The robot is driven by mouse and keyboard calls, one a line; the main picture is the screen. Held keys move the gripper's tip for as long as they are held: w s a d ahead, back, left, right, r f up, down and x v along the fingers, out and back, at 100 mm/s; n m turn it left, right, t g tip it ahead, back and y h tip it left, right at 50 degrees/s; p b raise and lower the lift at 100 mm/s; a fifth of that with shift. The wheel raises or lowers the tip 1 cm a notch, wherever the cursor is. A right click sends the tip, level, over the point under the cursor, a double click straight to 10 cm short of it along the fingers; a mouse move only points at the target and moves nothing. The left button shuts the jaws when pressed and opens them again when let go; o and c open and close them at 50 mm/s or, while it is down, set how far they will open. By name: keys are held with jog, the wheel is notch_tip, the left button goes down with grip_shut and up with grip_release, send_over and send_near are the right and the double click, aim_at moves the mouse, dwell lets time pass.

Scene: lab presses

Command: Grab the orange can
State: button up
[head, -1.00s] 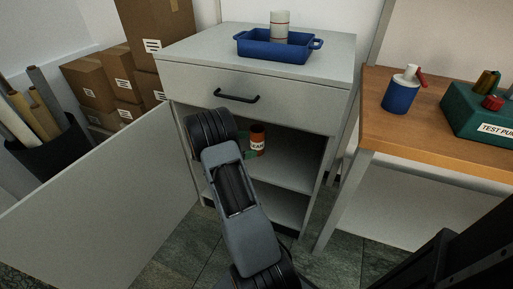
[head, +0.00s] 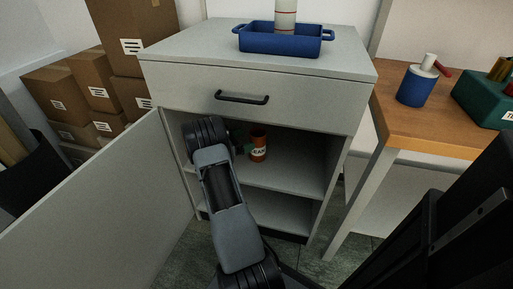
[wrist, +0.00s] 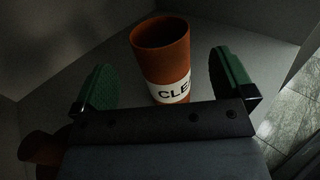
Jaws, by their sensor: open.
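The orange can (head: 258,145) stands upright on the upper shelf inside the open cabinet. It has a white label with dark letters and an open top. In the wrist view the can (wrist: 163,62) stands just ahead of my gripper (wrist: 168,85), roughly between the two green finger pads. The fingers are apart, and there is a gap between each pad and the can. In the head view my arm reaches into the cabinet, and the gripper (head: 243,143) is mostly hidden behind it, at the can's left.
The cabinet (head: 160,75) has a closed drawer with a black handle (head: 242,98) above the shelf. Its door (head: 110,205) stands open at the left. A blue tray (head: 285,42) sits on top. A wooden table (head: 425,125) stands at the right. Another brown object (wrist: 42,147) shows at lower left in the wrist view.

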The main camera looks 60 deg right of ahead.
aim_at(265, 131)
jog(key=shift+b+x, duration=1.1)
jog(key=shift+x, duration=2.35)
jog(key=shift+r, duration=0.1)
jog(key=c, duration=1.5)
